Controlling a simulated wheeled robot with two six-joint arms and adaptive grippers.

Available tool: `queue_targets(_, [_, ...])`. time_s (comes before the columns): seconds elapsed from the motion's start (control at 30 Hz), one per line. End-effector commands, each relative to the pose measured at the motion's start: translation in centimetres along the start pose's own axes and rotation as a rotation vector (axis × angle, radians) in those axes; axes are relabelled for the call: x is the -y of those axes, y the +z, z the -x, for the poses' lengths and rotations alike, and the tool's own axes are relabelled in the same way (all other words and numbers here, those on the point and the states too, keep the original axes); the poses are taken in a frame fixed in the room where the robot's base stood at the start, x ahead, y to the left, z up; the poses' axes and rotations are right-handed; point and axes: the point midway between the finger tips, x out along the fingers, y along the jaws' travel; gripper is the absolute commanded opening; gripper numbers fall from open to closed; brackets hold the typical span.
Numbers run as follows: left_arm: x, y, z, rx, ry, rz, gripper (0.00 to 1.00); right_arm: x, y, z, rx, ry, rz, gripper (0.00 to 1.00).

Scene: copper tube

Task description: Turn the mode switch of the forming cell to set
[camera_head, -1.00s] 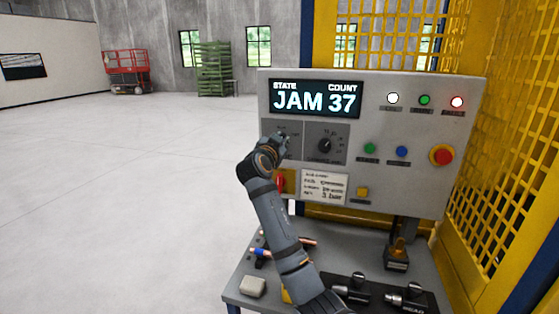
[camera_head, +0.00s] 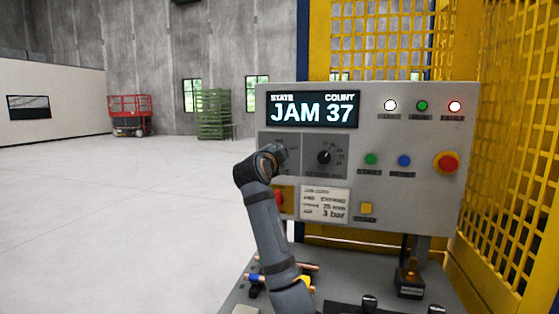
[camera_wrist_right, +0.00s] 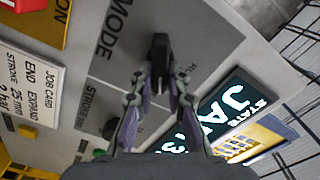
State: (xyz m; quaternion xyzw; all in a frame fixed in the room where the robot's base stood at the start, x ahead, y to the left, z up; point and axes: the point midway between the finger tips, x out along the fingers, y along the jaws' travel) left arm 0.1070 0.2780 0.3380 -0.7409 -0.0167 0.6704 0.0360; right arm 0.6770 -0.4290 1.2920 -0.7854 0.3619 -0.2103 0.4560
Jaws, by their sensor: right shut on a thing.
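The grey control panel (camera_head: 425,200) of the forming cell faces me, and its display (camera_head: 313,108) reads JAM 37. The black mode switch (camera_wrist_right: 160,48) shows in the right wrist view below the MODE label, its handle lined up roughly with the fingers. My right gripper (camera_wrist_right: 158,80) is shut on the switch handle, one finger on each side. In the head view my right gripper (camera_head: 278,152) is at the panel's left part, under the display, and hides the switch. The switch's position marks cannot be read. My left gripper is not in view.
A stroke dial (camera_head: 324,157) sits right of the switch. Green (camera_head: 371,159) and blue (camera_head: 404,160) buttons and a red emergency stop (camera_head: 446,163) are farther right. A job card (camera_head: 325,203) is below. Yellow mesh guarding (camera_head: 515,150) stands at right; open floor lies left.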

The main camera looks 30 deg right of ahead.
Motion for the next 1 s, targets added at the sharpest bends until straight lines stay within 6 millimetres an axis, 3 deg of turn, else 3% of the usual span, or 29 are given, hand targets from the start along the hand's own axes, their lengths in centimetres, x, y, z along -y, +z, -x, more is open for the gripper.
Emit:
queue_targets(0.43, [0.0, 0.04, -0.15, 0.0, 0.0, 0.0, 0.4, -0.17, 0.14, 0.0, 0.002, 0.005, -0.01, 0.0])
queue_targets(0.47, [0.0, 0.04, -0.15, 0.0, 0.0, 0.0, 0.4, -0.17, 0.14, 0.0, 0.002, 0.005, -0.01, 0.18])
queue_targets(0.6, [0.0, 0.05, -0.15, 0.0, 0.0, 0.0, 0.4, -0.14, 0.11, 0.0, 0.002, 0.004, -0.01, 0.37])
queue_targets(0.87, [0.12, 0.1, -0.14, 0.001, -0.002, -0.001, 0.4, -0.07, 0.04, 0.01, 0.001, 0.002, -0.01, 0.38])
queue_targets(1.0, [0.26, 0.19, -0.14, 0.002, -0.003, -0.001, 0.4, -0.03, 0.12, 0.94, 0.001, 0.0, -0.01, 0.38])
